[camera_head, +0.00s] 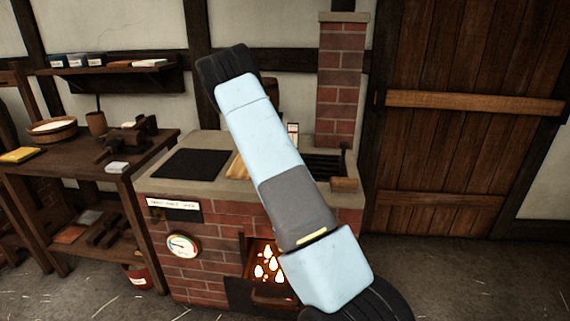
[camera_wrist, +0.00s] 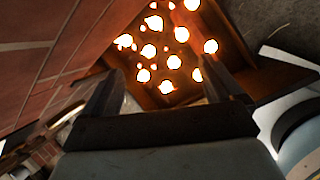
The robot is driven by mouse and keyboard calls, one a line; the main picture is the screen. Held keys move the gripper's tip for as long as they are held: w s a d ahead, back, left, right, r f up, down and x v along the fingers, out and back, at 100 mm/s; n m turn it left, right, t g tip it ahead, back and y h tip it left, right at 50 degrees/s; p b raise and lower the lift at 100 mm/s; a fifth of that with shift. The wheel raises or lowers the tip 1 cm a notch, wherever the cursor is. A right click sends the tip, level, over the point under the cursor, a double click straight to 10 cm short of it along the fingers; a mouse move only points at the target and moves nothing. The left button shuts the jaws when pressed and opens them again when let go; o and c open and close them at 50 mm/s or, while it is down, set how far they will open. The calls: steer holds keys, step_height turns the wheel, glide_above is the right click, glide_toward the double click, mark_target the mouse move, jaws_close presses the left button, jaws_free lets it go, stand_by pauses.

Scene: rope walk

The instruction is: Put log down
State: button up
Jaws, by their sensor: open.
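My gripper (camera_wrist: 166,82) shows in the wrist view with its two dark fingers apart and nothing visible between them. It points into the lit firebox (camera_wrist: 105,72), where several bright flames glow just past the fingertips. I cannot make out a separate log in either view; glare hides the firebox floor. In the head view the firebox (camera_head: 248,270) opens low in the brick stove (camera_head: 210,240), partly behind my pale blue arm. My gripper is hidden there.
A dark door flap (camera_head: 262,296) hangs open below the firebox. A gauge (camera_head: 183,246) is on the stove front. A workbench (camera_head: 155,150) with tools stands at left, with a red bucket (camera_head: 137,276) below. A wooden door (camera_head: 465,120) and clear floor (camera_head: 450,270) are at right.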

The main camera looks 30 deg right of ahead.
steer(key=s+a+r+m, duration=0.1)
steer(key=a+r+m, duration=0.25)
steer(key=r, duration=0.65)
steer(key=s+a+r+m+y, duration=0.15)
steer(key=r+m, duration=0.35)
steer(key=r, duration=0.5)
steer(key=s+a+r+m, duration=0.1)
steer(key=a+r+m, duration=0.25)
steer(key=r, duration=0.65)
steer(key=s+a+r+m, duration=0.3)
steer(key=s+r+m, duration=0.2)
steer(key=s+r, duration=0.4)
steer(key=s+a+r+m+t+y, duration=0.1)
steer(key=s+a+r+m, duration=0.2)
steer(key=s+r+m, duration=0.3)
steer(key=s+r, duration=0.3)
steer(key=s, duration=0.4)
steer(key=shift+t, duration=0.3)
steer(key=shift+w+a, duration=0.1)
steer(key=shift+c, duration=0.4)
